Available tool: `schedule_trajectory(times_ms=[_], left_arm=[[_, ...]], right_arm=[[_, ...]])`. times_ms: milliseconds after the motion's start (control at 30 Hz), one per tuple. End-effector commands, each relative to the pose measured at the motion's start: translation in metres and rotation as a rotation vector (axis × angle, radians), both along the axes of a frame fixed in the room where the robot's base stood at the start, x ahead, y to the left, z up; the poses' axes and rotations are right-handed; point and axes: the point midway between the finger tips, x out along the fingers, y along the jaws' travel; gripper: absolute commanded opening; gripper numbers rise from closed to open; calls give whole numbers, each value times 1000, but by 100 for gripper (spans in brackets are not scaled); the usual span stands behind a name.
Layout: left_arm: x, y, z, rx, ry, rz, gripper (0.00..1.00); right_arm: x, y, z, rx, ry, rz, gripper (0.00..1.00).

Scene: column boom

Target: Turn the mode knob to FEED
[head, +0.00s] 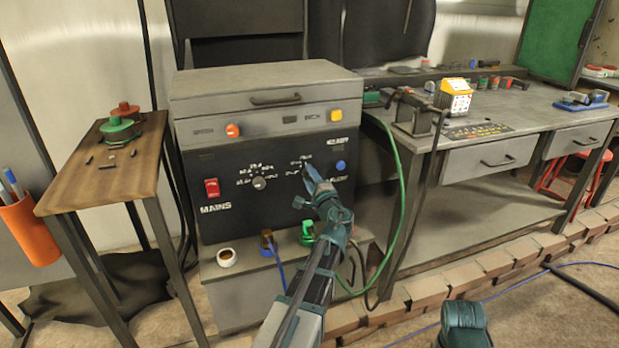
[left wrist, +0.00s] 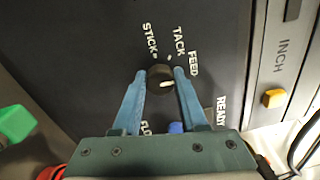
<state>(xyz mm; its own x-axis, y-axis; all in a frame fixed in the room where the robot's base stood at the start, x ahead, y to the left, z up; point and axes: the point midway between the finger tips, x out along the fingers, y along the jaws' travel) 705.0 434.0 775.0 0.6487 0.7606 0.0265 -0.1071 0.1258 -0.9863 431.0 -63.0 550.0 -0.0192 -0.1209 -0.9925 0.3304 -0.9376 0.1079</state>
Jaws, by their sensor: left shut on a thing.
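The mode knob (left wrist: 160,77) is a small dark round knob on the black panel front, with a pale mark on its lower right side in the left wrist view. STICK, TACK and FEED (left wrist: 194,62) are lettered around it; the mark does not visibly point at FEED. My left gripper (left wrist: 161,80) is shut on the knob, one blue finger on each side. In the head view my left gripper (head: 309,176) reaches the panel's right part and hides the knob. My right gripper's fingers do not show.
The machine (head: 245,165) also has a red mains switch (head: 212,188), another knob (head: 259,183) and a blue button (head: 341,165). A green hose (head: 402,205) hangs at its right. A wooden side table (head: 90,178) stands left, a workbench (head: 510,105) right.

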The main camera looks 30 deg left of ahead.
Motion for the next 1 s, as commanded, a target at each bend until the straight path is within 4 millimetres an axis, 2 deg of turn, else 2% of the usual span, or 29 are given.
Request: schedule_trajectory(times_ms=[433,467,600,867,1000], left_arm=[[1,-1,0,5,7,-4,0],[1,-1,0,5,7,-4,45],[1,-1,0,5,6,-3,71],[0,-1,0,4,6,-2,72],[-6,-7,0,4,6,-2,72]], right_arm=[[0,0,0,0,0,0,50],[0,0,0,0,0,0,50],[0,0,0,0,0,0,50],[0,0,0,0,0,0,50],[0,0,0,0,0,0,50]])
